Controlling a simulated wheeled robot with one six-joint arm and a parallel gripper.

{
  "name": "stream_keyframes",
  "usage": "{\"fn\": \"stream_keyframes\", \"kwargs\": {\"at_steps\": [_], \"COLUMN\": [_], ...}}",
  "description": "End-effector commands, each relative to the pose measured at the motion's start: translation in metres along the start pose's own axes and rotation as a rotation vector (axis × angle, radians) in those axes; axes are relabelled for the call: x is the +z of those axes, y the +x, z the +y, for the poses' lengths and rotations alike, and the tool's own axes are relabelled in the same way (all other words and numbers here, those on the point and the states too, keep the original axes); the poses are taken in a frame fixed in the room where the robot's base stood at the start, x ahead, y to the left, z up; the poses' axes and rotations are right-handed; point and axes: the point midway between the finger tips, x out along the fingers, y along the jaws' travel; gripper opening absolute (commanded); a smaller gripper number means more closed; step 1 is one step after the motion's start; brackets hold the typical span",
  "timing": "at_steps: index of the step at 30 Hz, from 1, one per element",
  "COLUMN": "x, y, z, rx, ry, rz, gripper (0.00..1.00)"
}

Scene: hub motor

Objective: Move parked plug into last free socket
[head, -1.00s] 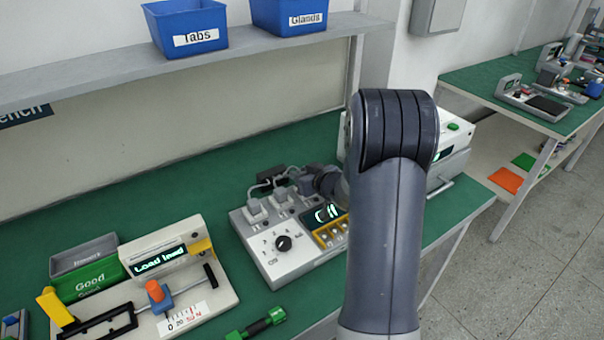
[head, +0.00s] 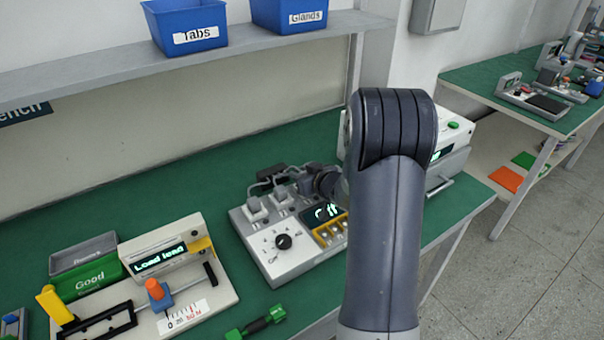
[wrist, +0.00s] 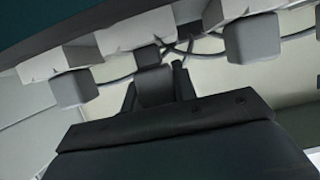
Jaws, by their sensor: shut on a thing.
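The pale grey test unit (head: 262,259) stands on the green bench, with a black knob and a lit display. My gripper (head: 306,187) is at the back right of this row, partly hidden by my arm. In the wrist view my gripper (wrist: 156,86) is shut on a dark grey plug (wrist: 154,90) between its fingers. Whether the held plug touches a socket cannot be told.
Cables (wrist: 210,45) run behind the plugs. A load stand (head: 190,285) with a green bin (head: 90,280) is at the left. A green-handled tool (head: 257,323) lies at the front edge. A white device (head: 458,135) stands right, behind my arm.

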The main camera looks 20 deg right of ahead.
Motion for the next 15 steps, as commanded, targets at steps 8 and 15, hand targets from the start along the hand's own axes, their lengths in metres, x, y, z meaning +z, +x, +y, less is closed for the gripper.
{"fn": "stream_keyframes", "kwargs": {"at_steps": [8, 15], "x": [0.0060, 0.0050], "y": [0.0025, 0.0020], "z": [0.0000, -0.0001], "rx": [0.000, 0.000], "ry": [0.000, 0.000], "rz": [0.000, 0.000], "gripper": [0.04, 0.46]}}
